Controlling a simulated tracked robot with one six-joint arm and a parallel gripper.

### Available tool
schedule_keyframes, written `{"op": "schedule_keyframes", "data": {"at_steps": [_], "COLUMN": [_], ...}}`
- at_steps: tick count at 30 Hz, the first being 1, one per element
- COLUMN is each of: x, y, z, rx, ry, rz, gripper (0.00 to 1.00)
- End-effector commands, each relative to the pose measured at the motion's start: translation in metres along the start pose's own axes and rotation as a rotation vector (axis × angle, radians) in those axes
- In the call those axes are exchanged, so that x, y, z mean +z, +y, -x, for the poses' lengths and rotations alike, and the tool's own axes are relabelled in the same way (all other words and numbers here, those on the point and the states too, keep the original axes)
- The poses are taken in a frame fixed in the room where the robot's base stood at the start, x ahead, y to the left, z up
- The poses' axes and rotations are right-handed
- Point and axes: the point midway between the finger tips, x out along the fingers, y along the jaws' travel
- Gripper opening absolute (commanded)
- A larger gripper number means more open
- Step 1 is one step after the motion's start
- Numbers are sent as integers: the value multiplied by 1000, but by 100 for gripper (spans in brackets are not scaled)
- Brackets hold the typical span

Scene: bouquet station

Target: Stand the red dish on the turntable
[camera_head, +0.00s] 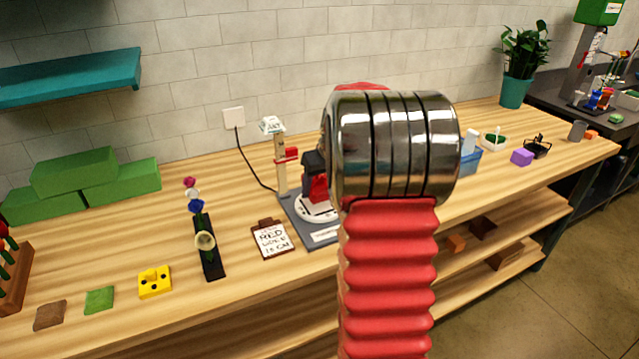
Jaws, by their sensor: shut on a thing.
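The turntable is a white disc (304,211) on a grey base (297,217) with a white label, in the middle of the bench. My gripper (315,190) is dark and hangs just above the disc, partly hidden behind my large metal arm joint. A red shape (319,188) shows at its lower end and looks like the red dish, held in the shut jaws. Its outline is mostly covered, and I cannot tell whether it touches the disc.
A post with a red block (287,155) rises at the base's back left. A clipboard card (271,239) and a dark flower stand (210,250) lie left. Green blocks (90,180) stand far left. A blue container (467,162) and purple block (521,157) are right.

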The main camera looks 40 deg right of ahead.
Motion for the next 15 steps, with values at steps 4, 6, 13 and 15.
{"op": "schedule_keyframes", "data": {"at_steps": [4,6,13,15], "x": [3,5,8,9], "y": [0,-1,-1,-1], "z": [-8,-12,-20,-22], "rx": [-1,-1,-1,-1], "ry": [-1,0,1,1], "rz": [0,1,0,0], "gripper": [24,24,24,24]}}
